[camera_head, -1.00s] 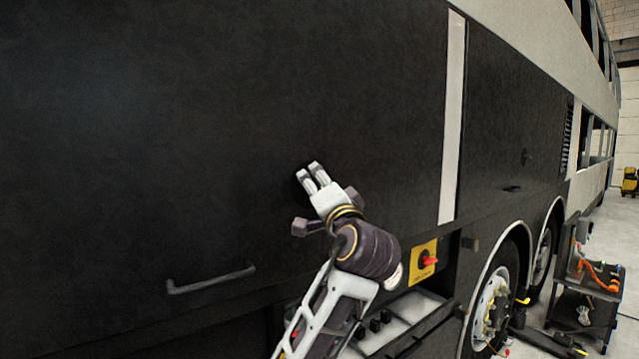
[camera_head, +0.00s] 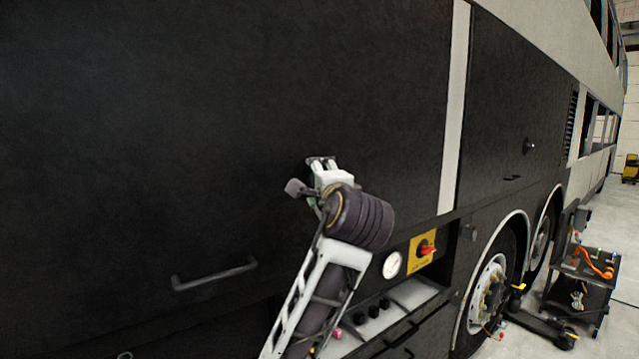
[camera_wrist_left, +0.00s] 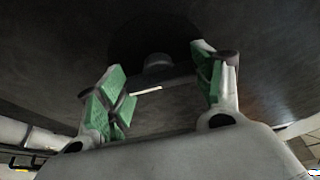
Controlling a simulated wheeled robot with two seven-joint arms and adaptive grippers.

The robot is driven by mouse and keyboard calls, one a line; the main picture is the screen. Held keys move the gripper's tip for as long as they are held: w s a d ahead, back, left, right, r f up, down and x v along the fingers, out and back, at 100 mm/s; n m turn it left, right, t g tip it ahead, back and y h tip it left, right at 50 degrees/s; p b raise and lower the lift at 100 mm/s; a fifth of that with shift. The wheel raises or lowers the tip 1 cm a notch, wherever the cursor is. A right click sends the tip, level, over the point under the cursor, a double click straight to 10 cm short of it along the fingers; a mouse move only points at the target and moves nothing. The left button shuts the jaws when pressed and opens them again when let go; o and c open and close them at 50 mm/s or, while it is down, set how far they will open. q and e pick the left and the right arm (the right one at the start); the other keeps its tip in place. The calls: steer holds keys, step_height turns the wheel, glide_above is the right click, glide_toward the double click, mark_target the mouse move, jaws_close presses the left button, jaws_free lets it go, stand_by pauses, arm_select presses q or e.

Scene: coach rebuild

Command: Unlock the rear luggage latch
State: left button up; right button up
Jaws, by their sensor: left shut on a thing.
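My left gripper (camera_head: 321,162) is at the large dark luggage door (camera_head: 200,120) of the coach, fingertips against its surface. In the left wrist view, its green-padded fingers (camera_wrist_left: 160,72) stand on either side of a dark latch knob (camera_wrist_left: 157,64) in a round recess. The gripper is shut on this latch; the contact itself is hard to see in the dark. In the head view the gripper covers the latch. My right gripper is not in view.
A dark bar handle (camera_head: 214,275) sits lower left on the door. A yellow panel with a red switch (camera_head: 424,249) and a gauge (camera_head: 392,265) are right of my arm. Wheels (camera_head: 487,300) and a tool cart (camera_head: 585,285) stand further right. Another small latch (camera_head: 528,146) shows on the far panel.

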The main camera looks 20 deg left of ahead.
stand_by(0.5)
arm_select(q)
steer(key=o, duration=1)
steer(key=v, duration=1.2)
